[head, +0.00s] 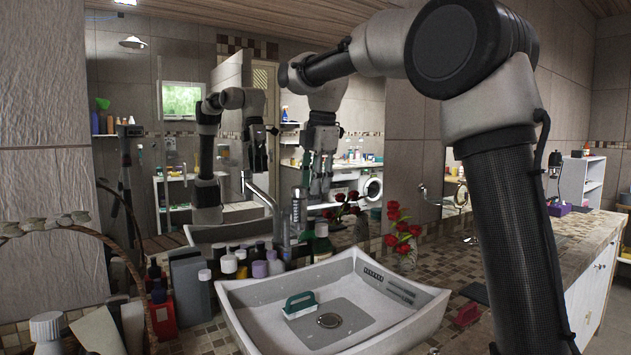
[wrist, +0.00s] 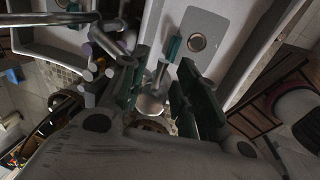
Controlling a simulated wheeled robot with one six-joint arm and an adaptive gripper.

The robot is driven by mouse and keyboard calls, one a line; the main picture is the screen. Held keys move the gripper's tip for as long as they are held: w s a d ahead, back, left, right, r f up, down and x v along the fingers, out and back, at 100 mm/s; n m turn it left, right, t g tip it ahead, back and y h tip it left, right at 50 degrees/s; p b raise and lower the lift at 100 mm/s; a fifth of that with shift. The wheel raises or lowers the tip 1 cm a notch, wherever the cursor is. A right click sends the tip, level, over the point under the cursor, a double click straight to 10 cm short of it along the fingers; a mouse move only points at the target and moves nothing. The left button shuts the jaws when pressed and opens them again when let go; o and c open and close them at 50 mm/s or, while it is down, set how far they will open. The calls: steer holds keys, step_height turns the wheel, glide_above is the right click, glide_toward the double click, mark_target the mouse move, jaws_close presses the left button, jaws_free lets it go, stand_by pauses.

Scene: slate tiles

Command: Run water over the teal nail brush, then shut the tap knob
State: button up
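The teal nail brush (head: 300,303) lies in the white basin (head: 385,330), left of the drain. In the wrist view the brush (wrist: 174,48) shows beside the round drain (wrist: 197,43), partly hidden. The metal tap (head: 283,228) stands at the back of the basin; I see no water running from it. My gripper (head: 320,188) points down above the tap. In the wrist view my gripper (wrist: 163,60) is open, its green-padded fingers apart. A round pale metal part (wrist: 150,105), probably the tap knob, shows between and below the fingers; I see no contact.
Several bottles (head: 240,265) crowd the counter left of the tap. Red flowers (head: 402,230) stand behind the basin, before a large mirror. A wicker basket (head: 125,262) is at the left. A dark red block (head: 467,314) lies right of the basin.

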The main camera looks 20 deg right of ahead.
jaws_close()
steer(key=m, duration=0.1)
steer(key=s+m, duration=0.1)
steer(key=m, duration=0.1)
steer(key=s+m+h, duration=0.1)
steer(key=m, duration=0.1)
jaws_free()
stand_by(0.4)
step_height(320, 180, up, 12)
steer(key=s, duration=0.2)
steer(key=shift+s+a+f, duration=0.15)
steer(key=shift+s+a, duration=0.05)
steer(key=shift+a, duration=0.05)
